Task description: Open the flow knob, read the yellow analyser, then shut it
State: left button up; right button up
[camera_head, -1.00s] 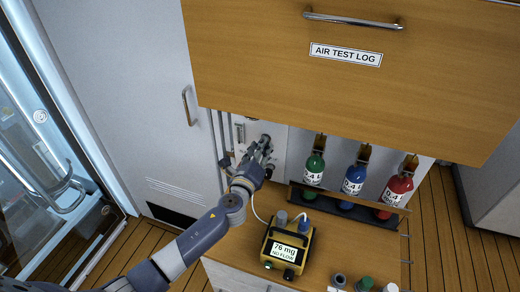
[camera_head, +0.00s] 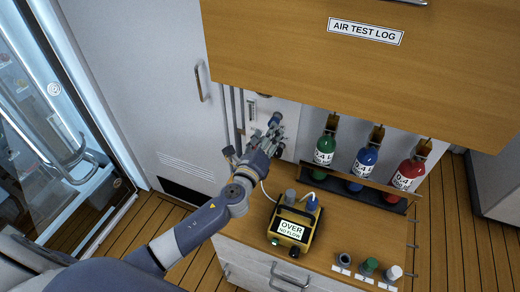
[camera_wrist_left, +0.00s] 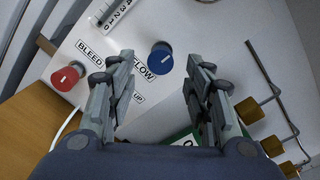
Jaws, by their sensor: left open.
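The blue flow knob (camera_wrist_left: 161,57) is on a white panel (camera_wrist_left: 190,25), beside a partly covered FLOW label (camera_wrist_left: 145,62). My left gripper (camera_wrist_left: 160,75) is open, with the knob showing beyond and between its fingertips; contact is not visible. In the head view my left gripper (camera_head: 268,136) is at the panel, above the worktop. The yellow analyser (camera_head: 312,238) stands upright on the worktop; its screen (camera_head: 290,229) reads OVER, NO FLOW. My right gripper is not in view.
A red knob (camera_wrist_left: 66,77) by the BLEED label is left of the blue one. Green (camera_head: 325,150), blue (camera_head: 362,166) and red (camera_head: 407,177) bottles stand in a rack. The AIR TEST LOG drawer (camera_head: 300,60) overhangs above. Small capped items (camera_head: 369,267) sit at the worktop's front.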

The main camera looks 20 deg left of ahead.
pick_arm(q)
jog(key=s, duration=0.7)
jog(key=shift+s+r, duration=0.15)
jog(key=shift+s, duration=0.1)
